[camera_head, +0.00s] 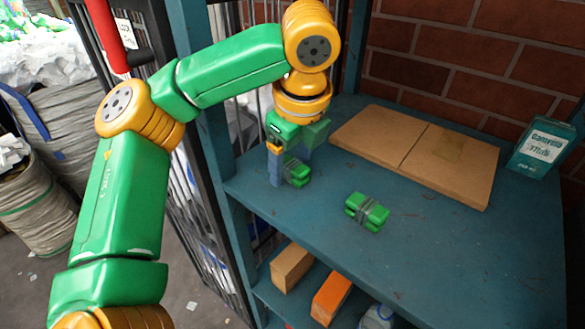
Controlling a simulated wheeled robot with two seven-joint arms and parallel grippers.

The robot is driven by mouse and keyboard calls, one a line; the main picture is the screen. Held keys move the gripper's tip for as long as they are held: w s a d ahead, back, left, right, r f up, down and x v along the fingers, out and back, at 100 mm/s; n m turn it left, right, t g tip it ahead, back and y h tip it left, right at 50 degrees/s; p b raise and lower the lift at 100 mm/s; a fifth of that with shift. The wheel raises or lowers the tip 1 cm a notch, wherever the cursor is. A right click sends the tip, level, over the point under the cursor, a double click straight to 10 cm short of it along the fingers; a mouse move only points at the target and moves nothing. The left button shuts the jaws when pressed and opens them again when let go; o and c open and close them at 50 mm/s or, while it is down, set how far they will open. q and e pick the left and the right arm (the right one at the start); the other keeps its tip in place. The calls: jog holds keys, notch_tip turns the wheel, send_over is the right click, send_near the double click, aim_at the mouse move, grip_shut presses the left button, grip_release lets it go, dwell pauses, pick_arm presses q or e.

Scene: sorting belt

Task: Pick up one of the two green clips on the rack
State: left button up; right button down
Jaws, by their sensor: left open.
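Two green clips with grey middles lie on the upper shelf of the blue-green rack (440,255). One clip (367,211) lies in the open near the middle of the shelf, with nothing over it. The other clip (297,173) lies farther left, near the shelf's left edge. My left gripper (288,171) points down right at this left clip, with its blue fingers apart. One finger stands at the clip's left side and partly hides it; the other finger is behind it. I cannot tell whether the fingers touch the clip. My right gripper is not in view.
A flat cardboard piece (415,155) lies at the back of the shelf. A teal and white box (541,147) stands at the back right. The lower shelf holds a tan block (291,267) and an orange block (331,297). A rack post (207,120) stands close by my left arm.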

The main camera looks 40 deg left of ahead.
pick_arm(q)
jog(key=shift+w+a+f, duration=0.1)
jog(key=shift+w+f, duration=0.05)
jog(key=shift+w, duration=0.2)
jog(key=shift+s, duration=0.25)
grip_shut()
jog(key=shift+w, duration=0.15)
